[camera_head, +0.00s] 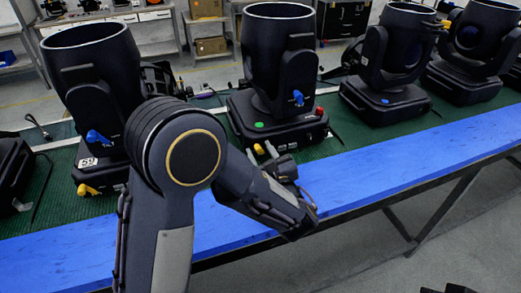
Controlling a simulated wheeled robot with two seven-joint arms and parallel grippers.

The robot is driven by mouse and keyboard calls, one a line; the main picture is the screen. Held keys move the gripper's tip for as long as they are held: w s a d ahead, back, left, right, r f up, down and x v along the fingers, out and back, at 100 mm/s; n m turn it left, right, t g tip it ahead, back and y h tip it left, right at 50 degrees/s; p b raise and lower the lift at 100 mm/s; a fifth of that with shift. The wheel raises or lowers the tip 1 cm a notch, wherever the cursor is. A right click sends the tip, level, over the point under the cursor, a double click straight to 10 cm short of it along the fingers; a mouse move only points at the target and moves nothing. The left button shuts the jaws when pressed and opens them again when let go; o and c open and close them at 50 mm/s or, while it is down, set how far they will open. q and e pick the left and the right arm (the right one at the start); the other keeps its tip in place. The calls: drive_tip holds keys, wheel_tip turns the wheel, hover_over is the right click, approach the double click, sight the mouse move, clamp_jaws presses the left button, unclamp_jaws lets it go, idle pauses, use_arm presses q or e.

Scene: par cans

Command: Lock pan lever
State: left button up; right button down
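Several dark par cans stand in a row on a green-topped table. The middle par can (277,60) has a blue lever (298,98) on its yoke arm, with a green dot and a red part on its base (250,110). My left arm reaches across from the lower left, and my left gripper (266,152) is at the front of this base. Small pale and yellowish tips show there. I cannot tell which are fingertips and which is the base's lever, nor whether they touch. The left par can (92,75) has a blue lever (98,137) and a yellow lever (88,190) low on its base.
More par cans (395,45) stand to the right, and part of another base (12,170) shows at the left edge. A blue strip (400,165) runs along the table's front edge. Shelves and boxes (208,45) stand behind.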

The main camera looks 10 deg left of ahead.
use_arm(q)
drive_tip(key=shift+w+a, duration=0.15)
drive_tip(key=shift+w, duration=0.05)
drive_tip(key=shift+c, duration=0.4)
clamp_jaws()
